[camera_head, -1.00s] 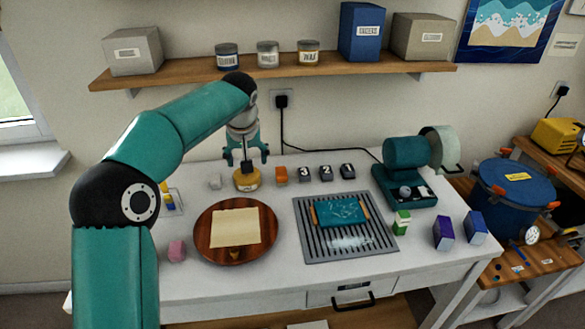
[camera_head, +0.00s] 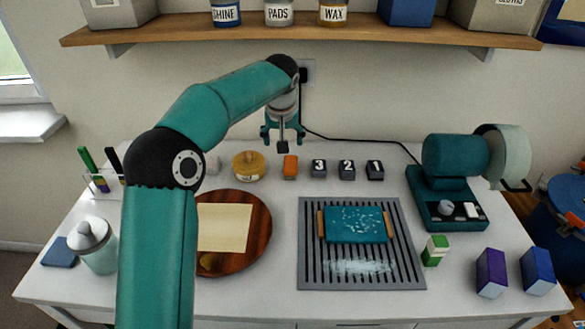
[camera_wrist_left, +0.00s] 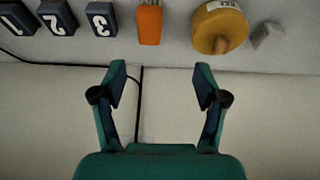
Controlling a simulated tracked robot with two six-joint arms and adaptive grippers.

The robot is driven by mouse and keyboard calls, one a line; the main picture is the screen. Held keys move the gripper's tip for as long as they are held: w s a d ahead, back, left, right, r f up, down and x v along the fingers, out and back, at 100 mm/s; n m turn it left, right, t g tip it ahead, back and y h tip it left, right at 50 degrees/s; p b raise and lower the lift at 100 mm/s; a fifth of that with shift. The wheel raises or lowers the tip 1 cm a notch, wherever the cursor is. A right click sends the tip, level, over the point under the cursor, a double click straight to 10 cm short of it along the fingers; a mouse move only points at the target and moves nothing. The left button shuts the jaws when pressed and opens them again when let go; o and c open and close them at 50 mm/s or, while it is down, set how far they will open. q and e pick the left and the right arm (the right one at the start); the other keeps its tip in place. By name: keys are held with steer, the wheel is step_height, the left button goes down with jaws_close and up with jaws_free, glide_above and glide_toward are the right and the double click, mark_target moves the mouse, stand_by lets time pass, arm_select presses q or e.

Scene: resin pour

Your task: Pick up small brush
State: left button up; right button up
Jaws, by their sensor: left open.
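Two slim upright tools, one green (camera_head: 86,157) and one dark (camera_head: 113,158), stand in a clear holder (camera_head: 101,184) at the table's left in the head view. My right gripper is not in view.
The round wooden board (camera_head: 262,222), slatted tray (camera_head: 308,280), numbered blocks (camera_head: 346,169) and teal machine (camera_head: 455,157) fill the middle and right. The shelf (camera_head: 300,29) hangs above.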

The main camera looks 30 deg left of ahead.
mark_target(290, 163)
arm_select(q)
steer(key=x, duration=0.3)
steer(key=d+x, duration=0.1)
steer(key=x, duration=0.2)
steer(key=w+p+x, duration=0.1)
steer(key=x, duration=0.2)
steer(key=shift+w+d+f, duration=0.1)
steer(key=shift+f, duration=0.15)
steer(key=p+x, duration=0.2)
steer(key=x, duration=0.2)
steer(key=shift+w+f, duration=0.1)
steer(key=shift+f, duration=0.2)
steer(key=shift+w+f, duration=0.1)
steer(key=shift+f, duration=0.3)
steer(key=shift+c, duration=0.2)
steer(key=c, duration=1.2)
steer(key=shift+r, duration=0.2)
